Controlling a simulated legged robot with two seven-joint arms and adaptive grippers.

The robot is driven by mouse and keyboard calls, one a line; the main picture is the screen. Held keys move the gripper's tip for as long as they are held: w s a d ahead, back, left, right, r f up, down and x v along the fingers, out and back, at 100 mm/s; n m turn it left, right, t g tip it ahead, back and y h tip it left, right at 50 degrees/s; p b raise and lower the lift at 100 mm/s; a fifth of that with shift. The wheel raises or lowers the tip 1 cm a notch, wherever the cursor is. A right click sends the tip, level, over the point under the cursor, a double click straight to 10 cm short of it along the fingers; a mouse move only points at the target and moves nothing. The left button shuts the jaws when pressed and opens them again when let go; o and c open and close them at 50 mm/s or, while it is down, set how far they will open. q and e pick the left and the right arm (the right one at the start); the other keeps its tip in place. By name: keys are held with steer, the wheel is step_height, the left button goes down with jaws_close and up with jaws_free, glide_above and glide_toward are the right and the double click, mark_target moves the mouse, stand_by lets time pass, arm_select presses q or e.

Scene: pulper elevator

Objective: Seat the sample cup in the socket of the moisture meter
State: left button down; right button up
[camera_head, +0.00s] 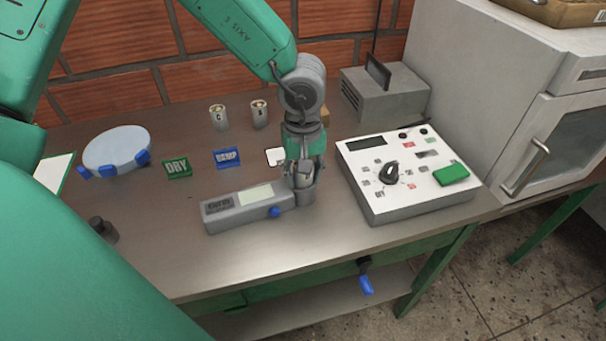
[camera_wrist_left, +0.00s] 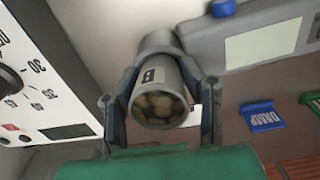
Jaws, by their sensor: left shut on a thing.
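The moisture meter (camera_head: 222,209) is a long grey device with a pale screen, lying on the steel table; it also shows in the left wrist view (camera_wrist_left: 218,40). Its round socket (camera_head: 304,196) is at its right end. My left gripper (camera_head: 301,168) points down over that end. It is shut on the sample cup (camera_head: 301,177), a grey cylinder with beans inside and a "B" label in the left wrist view (camera_wrist_left: 160,88). The cup lines up closely with the socket (camera_wrist_left: 158,41). I cannot tell how deep it sits. My right gripper is out of view.
Two more cups (camera_head: 219,117) (camera_head: 259,113) stand at the back. Green DRY (camera_head: 177,168) and blue DAMP (camera_head: 227,158) signs stand behind the meter. A white control box (camera_head: 408,176) is close on the right. A pale round dish (camera_head: 117,150) is at the left.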

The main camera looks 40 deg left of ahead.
arm_select(q)
steer(key=shift+a, duration=0.45)
steer(key=shift+s+a+f, duration=0.15)
steer(key=shift+a+f, duration=0.05)
steer(key=shift+a, duration=0.2)
steer(key=shift+s+a+f, duration=0.2)
steer(key=shift+a+f, duration=0.1)
steer(key=shift+a, duration=0.15)
steer(key=shift+s+d+f, duration=0.1)
steer(key=shift+f, duration=0.05)
steer(key=shift+s+d, duration=0.15)
steer(key=shift+d, duration=0.2)
steer(key=c, duration=1)
jaws_free()
steer(key=shift+d+f, duration=0.1)
steer(key=shift+w+f, duration=0.2)
steer(key=shift+w, duration=0.25)
steer(key=shift+r, duration=0.15)
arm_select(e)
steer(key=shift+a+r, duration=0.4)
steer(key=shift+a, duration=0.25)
